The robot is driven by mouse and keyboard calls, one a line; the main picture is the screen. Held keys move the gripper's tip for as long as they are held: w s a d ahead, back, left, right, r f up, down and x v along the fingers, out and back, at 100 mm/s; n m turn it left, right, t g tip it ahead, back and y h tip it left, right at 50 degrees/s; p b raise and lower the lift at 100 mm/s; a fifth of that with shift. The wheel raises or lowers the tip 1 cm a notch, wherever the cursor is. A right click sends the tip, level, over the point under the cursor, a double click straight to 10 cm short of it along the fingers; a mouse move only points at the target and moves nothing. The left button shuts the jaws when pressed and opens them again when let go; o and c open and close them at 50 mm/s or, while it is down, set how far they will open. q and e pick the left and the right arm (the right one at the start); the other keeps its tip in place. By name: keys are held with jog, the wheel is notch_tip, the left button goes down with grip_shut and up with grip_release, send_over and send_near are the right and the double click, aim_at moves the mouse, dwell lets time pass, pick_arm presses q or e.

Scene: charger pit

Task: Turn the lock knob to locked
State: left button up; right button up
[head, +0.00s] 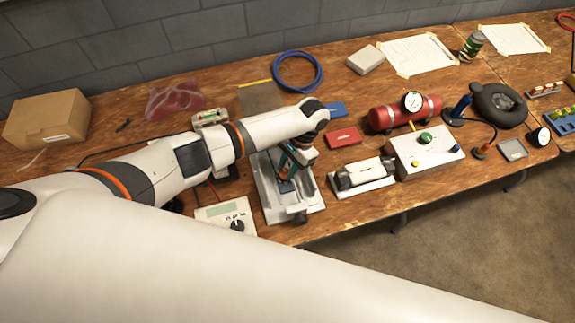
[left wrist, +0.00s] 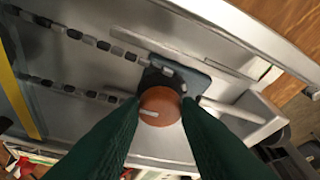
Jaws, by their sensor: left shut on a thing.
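The lock knob (left wrist: 160,105) is a round orange-brown cap with a short white mark, on a dark base beside a grey-blue plate in the left wrist view. The white mark points to the left of that picture. My left gripper (left wrist: 161,110) has its two dark green fingers on either side of the knob and is shut on it. In the head view my left gripper (head: 290,168) reaches down into the grey metal fixture (head: 268,205), and the arm and gripper hide the knob there. My right gripper is not in view.
A white meter with a dial (head: 222,212) stands left of the fixture. A red card (head: 344,137) lies behind. Metal chain-like rows (left wrist: 88,40) run inside the fixture.

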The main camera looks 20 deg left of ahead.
pick_arm(q)
jog(key=o, duration=1)
jog(key=b+v, duration=0.1)
jog(key=v, duration=1.1)
jog(key=shift+f, duration=0.1)
